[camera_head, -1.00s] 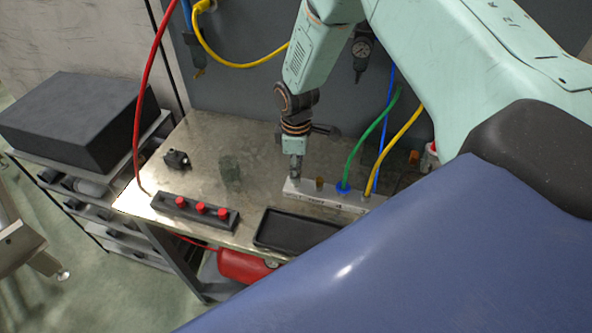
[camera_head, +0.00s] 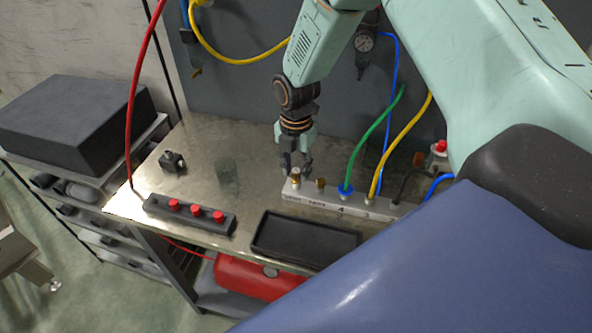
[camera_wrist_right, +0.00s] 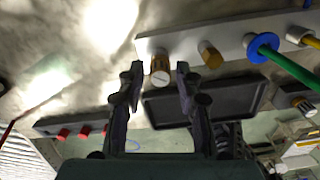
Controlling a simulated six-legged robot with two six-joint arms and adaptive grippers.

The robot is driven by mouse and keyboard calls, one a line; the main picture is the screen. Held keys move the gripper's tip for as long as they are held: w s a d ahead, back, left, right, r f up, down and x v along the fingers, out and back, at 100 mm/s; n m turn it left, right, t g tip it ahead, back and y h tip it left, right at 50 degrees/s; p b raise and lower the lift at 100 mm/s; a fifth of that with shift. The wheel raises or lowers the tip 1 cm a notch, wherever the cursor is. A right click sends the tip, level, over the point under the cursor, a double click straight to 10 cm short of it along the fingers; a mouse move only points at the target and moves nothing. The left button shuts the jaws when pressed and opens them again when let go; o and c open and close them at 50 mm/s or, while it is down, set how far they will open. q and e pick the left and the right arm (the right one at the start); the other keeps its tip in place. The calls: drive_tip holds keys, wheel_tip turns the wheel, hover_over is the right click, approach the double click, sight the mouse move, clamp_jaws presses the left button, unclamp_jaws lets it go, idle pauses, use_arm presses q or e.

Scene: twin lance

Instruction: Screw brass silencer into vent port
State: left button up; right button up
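A brass silencer (camera_head: 296,175) with a pale top stands upright at the left end of the grey manifold block (camera_head: 330,205), at the vent label. It also shows in the right wrist view (camera_wrist_right: 160,72). My right gripper (camera_head: 296,167) is just above and behind it. In the wrist view my right gripper (camera_wrist_right: 160,82) is open, one finger on each side of the silencer with gaps between. The silencer's thread is hidden, so I cannot tell how deep it sits. My left gripper is not in view.
A second brass fitting (camera_head: 320,185) stands close to the right of the silencer. Green (camera_head: 364,145) and yellow (camera_head: 405,137) hoses rise from the block. A black tray (camera_head: 305,239) and a strip with red caps (camera_head: 190,213) lie in front. The left bench top is mostly clear.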

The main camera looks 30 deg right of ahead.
drive_tip(key=n+b, duration=0.1)
drive_tip(key=n, duration=0.3)
drive_tip(key=shift+n, duration=0.3)
drive_tip(key=n, duration=0.3)
drive_tip(key=shift+c, duration=0.4)
clamp_jaws()
